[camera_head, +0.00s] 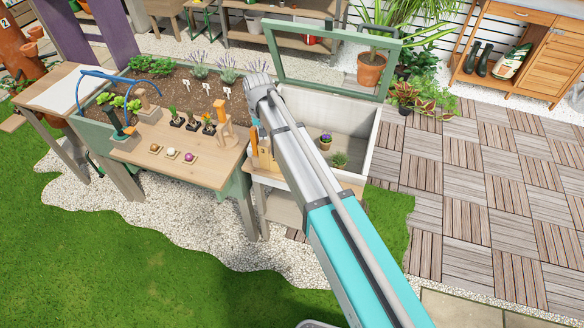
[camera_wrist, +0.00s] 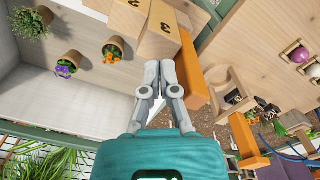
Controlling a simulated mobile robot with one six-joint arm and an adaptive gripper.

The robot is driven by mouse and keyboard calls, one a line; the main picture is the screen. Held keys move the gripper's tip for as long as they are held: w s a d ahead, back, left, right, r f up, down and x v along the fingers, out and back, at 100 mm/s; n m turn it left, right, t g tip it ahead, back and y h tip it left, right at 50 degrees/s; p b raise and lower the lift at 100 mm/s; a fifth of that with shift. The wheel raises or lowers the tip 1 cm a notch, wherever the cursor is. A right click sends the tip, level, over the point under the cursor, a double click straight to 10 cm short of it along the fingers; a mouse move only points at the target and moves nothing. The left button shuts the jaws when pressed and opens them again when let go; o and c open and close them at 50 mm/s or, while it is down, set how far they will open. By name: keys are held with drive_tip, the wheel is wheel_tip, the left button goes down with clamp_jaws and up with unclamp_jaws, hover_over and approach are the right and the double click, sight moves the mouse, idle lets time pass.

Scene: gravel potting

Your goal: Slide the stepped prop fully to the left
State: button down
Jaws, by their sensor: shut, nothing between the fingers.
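The stepped prop is a pale wooden block (camera_wrist: 153,42) with numbered steps; the figures 3 and 2 show in the wrist view. In the head view the prop (camera_head: 266,160) stands at the cold frame's left front corner, partly hidden by my arm. An orange bar (camera_wrist: 194,72) runs along the prop's right side in the wrist view; I cannot tell if it is part of it. My gripper (camera_wrist: 159,66) is shut and empty, its tips close to the step marked 3, beside the orange bar. Contact cannot be told. In the head view my arm hides the fingertips.
The cold frame (camera_head: 357,150) has its green-framed lid (camera_head: 330,45) raised and small potted plants inside. Left of it is a potting bench (camera_head: 195,170) with bulbs, seedlings and tools. Paving at right is clear.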

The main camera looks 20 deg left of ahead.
drive_tip(key=shift+d, duration=0.9)
drive_tip(key=shift+r, duration=0.1)
wheel_tip(320, 180, up, 8)
drive_tip(key=p, duration=0.8)
idle(0.4)
idle(0.5)
